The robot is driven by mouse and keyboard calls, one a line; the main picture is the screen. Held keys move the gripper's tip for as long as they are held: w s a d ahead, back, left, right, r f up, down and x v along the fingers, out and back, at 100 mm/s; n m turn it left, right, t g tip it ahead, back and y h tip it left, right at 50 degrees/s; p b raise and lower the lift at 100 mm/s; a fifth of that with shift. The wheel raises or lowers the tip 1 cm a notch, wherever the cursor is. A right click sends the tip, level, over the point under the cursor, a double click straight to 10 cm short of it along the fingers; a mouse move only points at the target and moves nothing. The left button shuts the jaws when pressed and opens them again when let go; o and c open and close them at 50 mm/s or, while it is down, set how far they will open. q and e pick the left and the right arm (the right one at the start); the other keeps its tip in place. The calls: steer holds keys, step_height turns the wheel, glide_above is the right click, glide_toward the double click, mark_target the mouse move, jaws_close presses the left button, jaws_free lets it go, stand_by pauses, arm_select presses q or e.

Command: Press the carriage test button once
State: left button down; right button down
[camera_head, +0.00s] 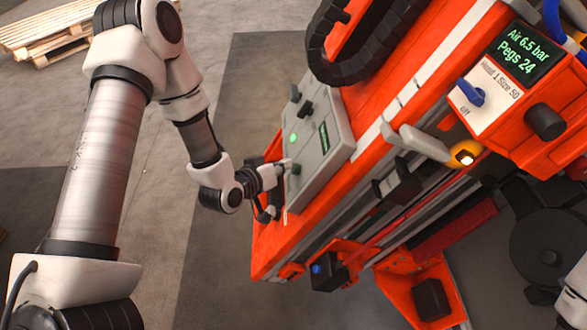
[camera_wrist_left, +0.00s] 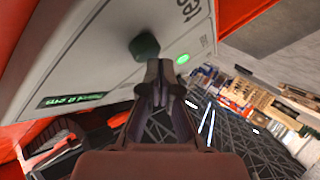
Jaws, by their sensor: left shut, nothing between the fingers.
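A grey control panel (camera_head: 319,150) is on the side of the orange machine. In the left wrist view the panel (camera_wrist_left: 80,50) carries a dark green button (camera_wrist_left: 145,45), with partly cut-off lettering that starts "te" nearby. A lit green lamp (camera_wrist_left: 182,58) is to the button's right. The button also shows in the head view (camera_head: 296,169), at the panel's lower end. My left gripper (camera_head: 284,166) is shut and empty, its fingertips close to the button. In the left wrist view the fingertips (camera_wrist_left: 160,68) are just below the button; I cannot tell whether they touch it. My right gripper is out of view.
A second box with an air and pegs screen (camera_head: 524,52) is at upper right. Wooden pallets (camera_head: 48,30) lie far left. Floor left of the machine is clear.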

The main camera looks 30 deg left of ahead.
arm_select(q)
steer(key=shift+w+d+f+b, duration=0.2)
steer(key=shift+d+f+b, duration=0.05)
steer(key=shift+d+b, duration=0.15)
stand_by(0.7)
steer(key=shift+s+a+r+p, duration=0.45)
steer(key=shift+a+p, duration=0.3)
steer(key=shift+p, duration=0.1)
steer(key=a+p, duration=0.1)
steer(key=s+a+r+p, duration=0.1)
steer(key=p, duration=0.1)
steer(key=s+a+r+p, duration=0.1)
steer(key=p, duration=0.1)
steer(key=shift+s+a+r, duration=0.15)
steer(key=shift+a, duration=0.2)
